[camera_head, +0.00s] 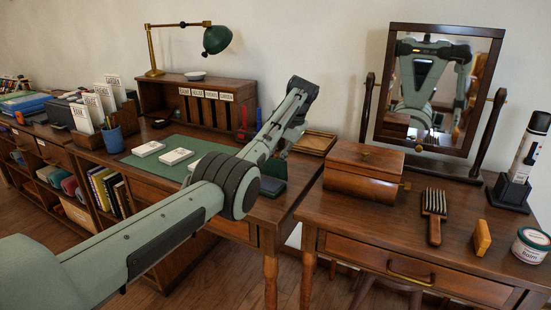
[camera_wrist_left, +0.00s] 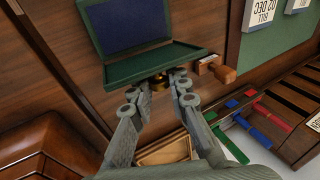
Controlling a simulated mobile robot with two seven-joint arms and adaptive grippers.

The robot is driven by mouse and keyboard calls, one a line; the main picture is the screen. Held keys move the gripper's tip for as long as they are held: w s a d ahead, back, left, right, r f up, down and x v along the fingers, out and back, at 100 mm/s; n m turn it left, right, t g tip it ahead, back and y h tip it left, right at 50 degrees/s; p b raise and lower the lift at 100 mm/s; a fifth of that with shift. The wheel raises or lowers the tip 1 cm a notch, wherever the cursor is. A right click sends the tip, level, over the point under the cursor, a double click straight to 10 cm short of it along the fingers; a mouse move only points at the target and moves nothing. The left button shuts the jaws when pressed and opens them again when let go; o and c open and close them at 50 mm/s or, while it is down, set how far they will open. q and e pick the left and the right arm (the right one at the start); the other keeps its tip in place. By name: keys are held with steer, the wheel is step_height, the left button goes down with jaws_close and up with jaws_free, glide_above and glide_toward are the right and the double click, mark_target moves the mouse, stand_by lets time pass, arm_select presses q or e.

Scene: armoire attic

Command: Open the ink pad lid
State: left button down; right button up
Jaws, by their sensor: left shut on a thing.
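The ink pad is a green case with a dark blue pad surface (camera_wrist_left: 125,22), at the top of the left wrist view. A green lid panel (camera_wrist_left: 155,63) borders the blue surface and looks tilted away from it, so the blue shows uncovered. A brass knob (camera_wrist_left: 160,82) is at the panel's far edge. My left gripper (camera_wrist_left: 161,78) is shut on the knob. In the head view the ink pad (camera_head: 272,187) lies at the desk's right end, with my left gripper (camera_head: 280,150) behind it, partly hidden by my arm. My right gripper is out of view.
A wooden-handled stamp (camera_wrist_left: 222,72) lies beside the ink pad. A green mat (camera_head: 205,150) with white blocks (camera_head: 176,156) is to the left. A wooden chest (camera_head: 365,172) stands to the right, and an open wooden tray (camera_head: 315,142) is behind.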

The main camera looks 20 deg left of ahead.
arm_select(q)
steer(key=c, duration=1.5)
jaws_free()
steer(key=shift+f, duration=0.15)
steer(key=shift+o, duration=0.2)
steer(key=shift+d+r, duration=0.2)
steer(key=shift+r, duration=0.35)
steer(key=v, duration=1.1)
steer(key=shift+s+f, duration=0.1)
